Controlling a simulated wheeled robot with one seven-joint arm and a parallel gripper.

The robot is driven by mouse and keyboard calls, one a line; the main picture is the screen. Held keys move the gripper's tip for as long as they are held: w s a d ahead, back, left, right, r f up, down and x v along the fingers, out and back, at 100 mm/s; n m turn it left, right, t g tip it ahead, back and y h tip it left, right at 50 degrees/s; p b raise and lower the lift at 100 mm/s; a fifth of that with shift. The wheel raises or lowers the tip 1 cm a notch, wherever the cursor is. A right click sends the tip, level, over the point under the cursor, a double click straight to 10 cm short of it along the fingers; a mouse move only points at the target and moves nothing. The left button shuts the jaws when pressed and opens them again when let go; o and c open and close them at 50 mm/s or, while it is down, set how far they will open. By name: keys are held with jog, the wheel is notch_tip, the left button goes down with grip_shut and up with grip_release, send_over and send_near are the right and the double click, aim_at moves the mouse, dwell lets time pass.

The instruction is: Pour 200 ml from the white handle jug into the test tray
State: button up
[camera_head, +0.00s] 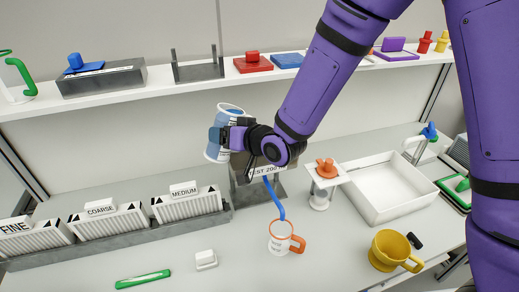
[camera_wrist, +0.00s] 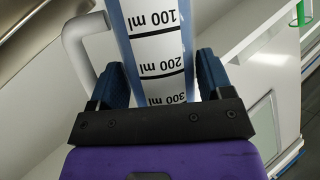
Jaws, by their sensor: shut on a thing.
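My gripper (camera_head: 228,137) is shut on the white handle jug (camera_head: 214,152), holding it up off the bench. The jug looks tilted in the head view, with blue at its top. In the wrist view the jug's scale (camera_wrist: 163,45) reads 100, 200 and 300 ml, and its white handle (camera_wrist: 82,36) is at left, between my gripper's fingers (camera_wrist: 160,80) and the frame top. A grey metal stand with a sign (camera_head: 266,170) reading "TEST 200" is below and behind my wrist, partly hidden. I cannot see the tray's inside.
Filter boxes (camera_head: 108,222) stand left. A white bin (camera_head: 388,187), an orange-topped stand (camera_head: 322,185) and a yellow mug (camera_head: 390,250) stand right.

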jog(key=shift+w+d+r+m+y, duration=0.2)
jog(key=shift+r+m+y, duration=0.1)
jog(key=shift+m, duration=0.1)
dwell(0.4)
jog(key=shift+w+d+f+m+y, duration=0.2)
jog(key=shift+d+f+m+y, duration=0.1)
jog(key=shift+d+m+y, duration=0.25)
dwell(1.2)
jog(key=shift+f+m+y+p, duration=0.25)
jog(key=shift+f+m+p, duration=0.1)
jog(key=shift+f+m, duration=0.55)
dwell(1.1)
jog(key=shift+a+r+m+y+p, duration=0.15)
jog(key=shift+r+m+y+p, duration=0.3)
jog(key=shift+r, duration=0.75)
dwell(0.9)
jog(key=shift+r+m, duration=0.25)
jog(key=shift+m, duration=0.15)
dwell(0.9)
